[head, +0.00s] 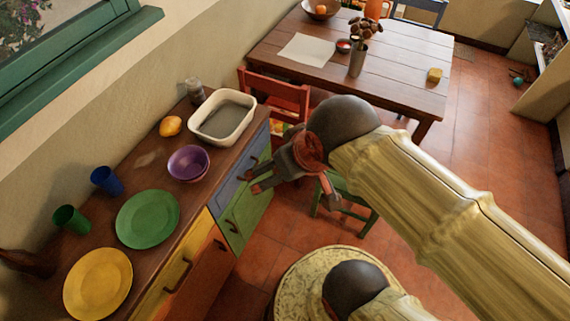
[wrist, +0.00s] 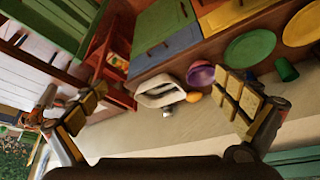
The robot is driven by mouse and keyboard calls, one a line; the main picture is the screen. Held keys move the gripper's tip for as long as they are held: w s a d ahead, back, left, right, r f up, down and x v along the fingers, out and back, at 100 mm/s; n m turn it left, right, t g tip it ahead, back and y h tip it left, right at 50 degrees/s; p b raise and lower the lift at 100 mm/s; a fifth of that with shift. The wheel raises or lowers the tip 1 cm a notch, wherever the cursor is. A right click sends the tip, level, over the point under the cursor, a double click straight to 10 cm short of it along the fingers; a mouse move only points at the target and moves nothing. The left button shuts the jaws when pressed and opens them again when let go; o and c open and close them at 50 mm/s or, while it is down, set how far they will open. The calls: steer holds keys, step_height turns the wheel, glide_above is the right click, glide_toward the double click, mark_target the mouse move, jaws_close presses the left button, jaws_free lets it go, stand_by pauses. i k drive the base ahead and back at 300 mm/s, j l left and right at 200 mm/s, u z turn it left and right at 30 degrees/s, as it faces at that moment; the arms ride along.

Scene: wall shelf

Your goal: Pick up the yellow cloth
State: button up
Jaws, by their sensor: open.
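A small yellow block-like thing (head: 434,75) lies near the right edge of the wooden dining table; I cannot tell whether it is a folded cloth. A patch of yellow and other colours (head: 285,128) shows at the red chair, partly hidden by my arm; it also shows in the wrist view (wrist: 118,61), and I cannot tell what it is. My gripper (head: 296,194) is open and empty, in the air beside the front of the coloured cabinet. In the wrist view my gripper's fingers (wrist: 165,103) stand wide apart with nothing between them.
The cabinet top (head: 150,158) holds a cream basin (head: 248,105), yellow-orange fruit (head: 170,126), purple bowl (head: 188,163), green plate (head: 147,218), yellow plate (head: 97,284) and two cups. A red chair (head: 275,91) and green stool (head: 358,206) stand near my gripper. Tiled floor is open at right.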

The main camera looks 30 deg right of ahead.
mark_target(435, 74)
steer(key=z, duration=2)
steer(key=i+l+z, duration=0.45)
steer(key=l, duration=0.3)
steer(key=i+l+z, duration=0.5)
steer(key=i, duration=0.3)
steer(key=i+u, duration=0.1)
steer(key=i, duration=0.3)
steer(key=i+l+u, duration=0.15)
steer(key=i, duration=0.3)
steer(key=i+l+u, duration=0.1)
steer(key=i, duration=0.3)
steer(key=i+j+u, duration=0.15)
steer(key=i+u, duration=0.15)
steer(key=u, duration=0.15)
steer(key=i+u, duration=0.7)
steer(key=u, duration=0.15)
steer(key=i+l+u, duration=0.2)
steer(key=u, duration=0.25)
steer(key=i+l+u, duration=0.6)
steer(key=i+u, duration=0.25)
steer(key=k, duration=0.05)
